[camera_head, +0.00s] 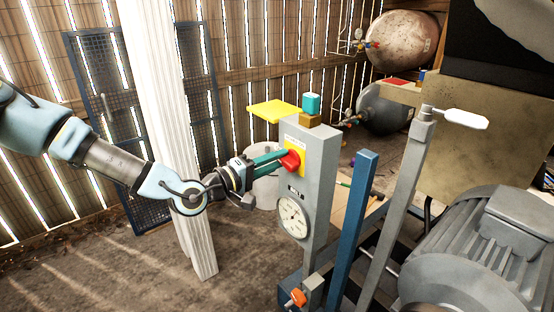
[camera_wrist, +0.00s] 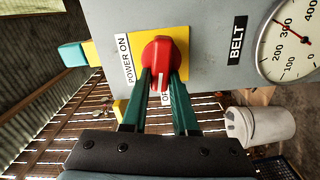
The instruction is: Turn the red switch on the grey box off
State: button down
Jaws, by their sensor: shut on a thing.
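The red switch (camera_head: 290,159) sits on a yellow plate on the face of the grey box (camera_head: 321,165). My gripper (camera_head: 280,157) reaches it from the left. In the wrist view, the green fingers of my gripper (camera_wrist: 163,83) are shut on the handle of the red switch (camera_wrist: 160,55), one on each side. A "POWER ON" label (camera_wrist: 126,60) is on the plate's left edge there.
A round gauge (camera_head: 293,217) is on the box below the switch. A yellow flap (camera_head: 272,111) and a teal block (camera_head: 312,103) are at its top. A blue post (camera_head: 352,225) and a grey motor (camera_head: 480,260) stand to the right. A white bucket (camera_wrist: 262,126) is behind.

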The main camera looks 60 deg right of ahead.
jog(key=shift+f+n, duration=0.2)
jog(key=shift+n, duration=0.9)
jog(key=c, duration=0.7)
grip_release()
jog(key=b+v, duration=0.1)
jog(key=v, duration=0.9)
jog(key=shift+a+b, duration=0.4)
jog(key=shift+w, duration=0.1)
